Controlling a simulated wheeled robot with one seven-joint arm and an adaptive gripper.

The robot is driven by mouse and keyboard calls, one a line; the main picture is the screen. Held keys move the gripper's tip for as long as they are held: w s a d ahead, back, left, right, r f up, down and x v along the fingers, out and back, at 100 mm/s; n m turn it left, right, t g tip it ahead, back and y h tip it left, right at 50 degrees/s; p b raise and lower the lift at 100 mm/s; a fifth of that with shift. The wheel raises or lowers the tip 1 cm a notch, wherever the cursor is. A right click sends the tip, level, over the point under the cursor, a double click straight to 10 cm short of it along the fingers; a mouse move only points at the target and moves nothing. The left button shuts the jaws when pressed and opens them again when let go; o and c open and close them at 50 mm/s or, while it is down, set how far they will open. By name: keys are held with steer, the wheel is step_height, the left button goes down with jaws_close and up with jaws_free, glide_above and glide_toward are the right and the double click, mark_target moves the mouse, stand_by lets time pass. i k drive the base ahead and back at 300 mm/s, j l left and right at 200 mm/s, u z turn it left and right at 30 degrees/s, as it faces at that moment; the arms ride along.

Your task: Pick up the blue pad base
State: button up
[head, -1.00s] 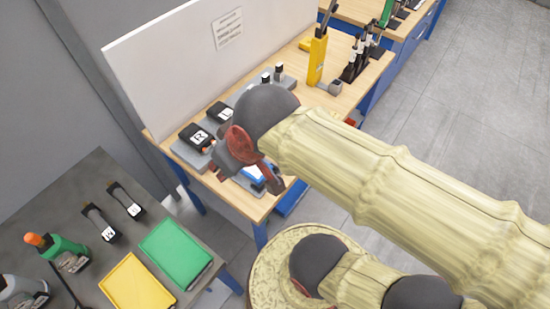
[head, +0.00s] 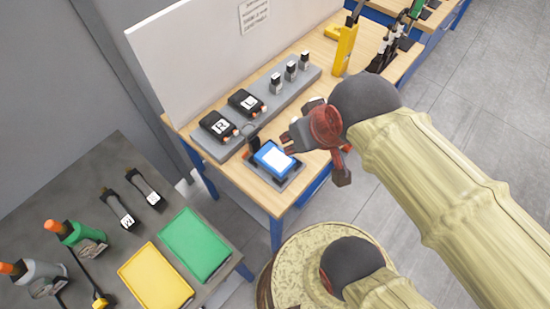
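The blue pad base (head: 262,162) lies on the wooden bench near its front left corner, in or on a dark grey holder (head: 289,181). It has a blue rim and a pale, bright middle. My gripper (head: 297,137) is just above and to the right of it in the picture, seen partly from behind, with grey and reddish parts of my wrist beside it. A gap to the pad cannot be judged. The gripper's fingers are small and partly hidden, so their opening is unclear. Nothing blue shows in the gripper.
A grey rack (head: 273,97) behind holds black blocks marked R (head: 219,127) and L (head: 246,102) and several small upright parts. A white panel (head: 215,60) stands behind it. A dark table at lower left carries green (head: 196,243) and yellow (head: 155,277) pads.

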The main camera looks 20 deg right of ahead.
mark_target(273, 159)
steer(key=k+l+u, duration=0.15)
steer(key=k, duration=0.3)
steer(key=k+l+u, duration=0.15)
steer(key=k, duration=0.35)
